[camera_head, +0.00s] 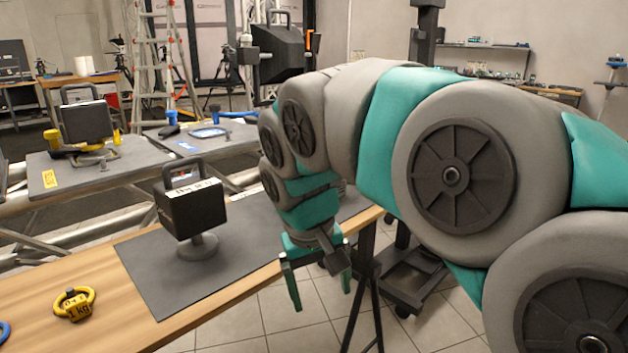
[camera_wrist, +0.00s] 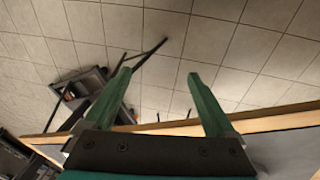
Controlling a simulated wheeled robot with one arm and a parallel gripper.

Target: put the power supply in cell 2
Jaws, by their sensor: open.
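A black box with a top handle and a white label (camera_head: 190,207) stands upright on a round grey foot on a grey mat (camera_head: 160,275); it looks like the power supply, but its label is too small to read surely.
Another black handled box (camera_head: 86,121) stands on a yellow base on the rear panel, near blue clamps. A third dark device (camera_head: 278,52) is higher behind my arm. Truss tubes lie between table and panels.

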